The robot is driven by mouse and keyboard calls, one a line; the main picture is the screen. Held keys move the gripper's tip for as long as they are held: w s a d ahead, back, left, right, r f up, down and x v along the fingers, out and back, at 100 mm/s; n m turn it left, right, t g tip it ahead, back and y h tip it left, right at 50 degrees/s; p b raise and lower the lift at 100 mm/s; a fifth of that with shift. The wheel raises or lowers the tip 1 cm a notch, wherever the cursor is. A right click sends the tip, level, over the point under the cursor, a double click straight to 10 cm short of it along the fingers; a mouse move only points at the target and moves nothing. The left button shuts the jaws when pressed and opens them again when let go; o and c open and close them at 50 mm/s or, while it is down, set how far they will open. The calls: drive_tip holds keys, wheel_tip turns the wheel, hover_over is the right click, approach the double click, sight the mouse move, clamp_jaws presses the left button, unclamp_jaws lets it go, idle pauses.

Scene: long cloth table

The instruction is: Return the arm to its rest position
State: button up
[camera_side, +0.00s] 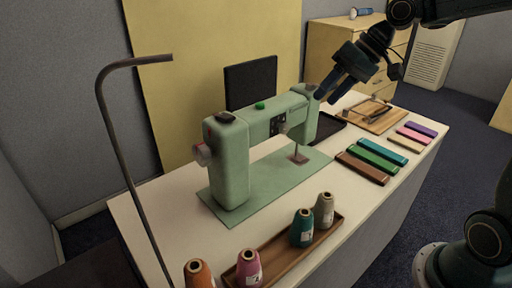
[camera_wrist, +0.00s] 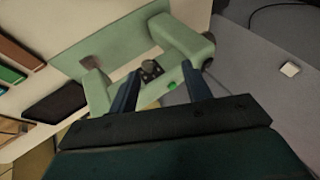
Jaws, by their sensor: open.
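My gripper (camera_side: 335,88) hangs in the air above the far end of the table, just behind and above the right end of the green sewing machine (camera_side: 232,160). Its two blue fingers are apart with nothing between them. In the wrist view my gripper (camera_wrist: 162,95) points down over the sewing machine (camera_wrist: 192,42), which shows beyond and between the fingers. I cannot tell the exact height of the fingers above the machine.
A wooden tray (camera_side: 272,262) of thread cones stands at the table's near edge. Coloured bars (camera_side: 380,157) and a wooden board (camera_side: 376,124) lie at the right. A bent metal rod (camera_side: 112,130) rises at the left. A dark panel (camera_side: 250,82) stands behind the machine.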

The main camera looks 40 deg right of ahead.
drive_tip(key=s+a+h, duration=0.1)
drive_tip(key=s+h, duration=0.1)
drive_tip(key=s, duration=0.8)
drive_tip(key=s+a+f+t+h, duration=0.1)
drive_tip(key=s+h, duration=0.2)
drive_tip(key=s, duration=0.7)
drive_tip(key=shift+s+a+f+n, duration=0.3)
drive_tip(key=shift+a+n, duration=0.05)
drive_tip(key=shift+n, duration=0.05)
